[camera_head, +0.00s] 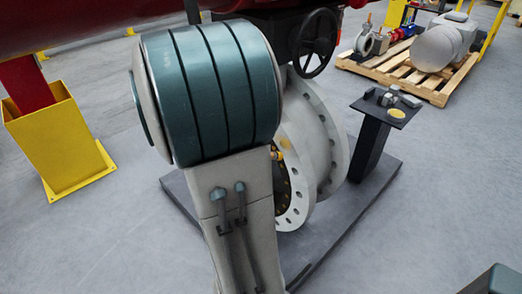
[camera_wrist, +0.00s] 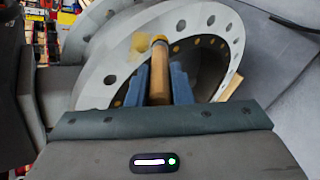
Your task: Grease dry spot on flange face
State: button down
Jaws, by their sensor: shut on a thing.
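The pale flange (camera_head: 294,205) with its ring of bolt holes stands behind my arm in the head view. In the wrist view the flange face (camera_wrist: 95,85) fills the upper middle. A yellow grease patch (camera_wrist: 140,45) lies on its upper part. My gripper (camera_wrist: 159,70), with blue fingers, is shut on a wooden-handled tool (camera_wrist: 159,80) with a yellow tip. The tip is just right of the patch and overlaps the flange ring; I cannot tell if it touches. In the head view my arm hides the gripper and much of the flange.
A dark stand (camera_head: 372,145) at right holds small dark items and a yellow disc (camera_head: 397,113). A black handwheel (camera_head: 315,43) sits above the flange. A yellow post base (camera_head: 60,140) stands at left, and a loaded pallet (camera_head: 410,78) at back right.

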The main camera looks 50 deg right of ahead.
jog(key=shift+a, duration=0.25)
jog(key=shift+w+a, duration=0.2)
jog(key=shift+a, duration=1.3)
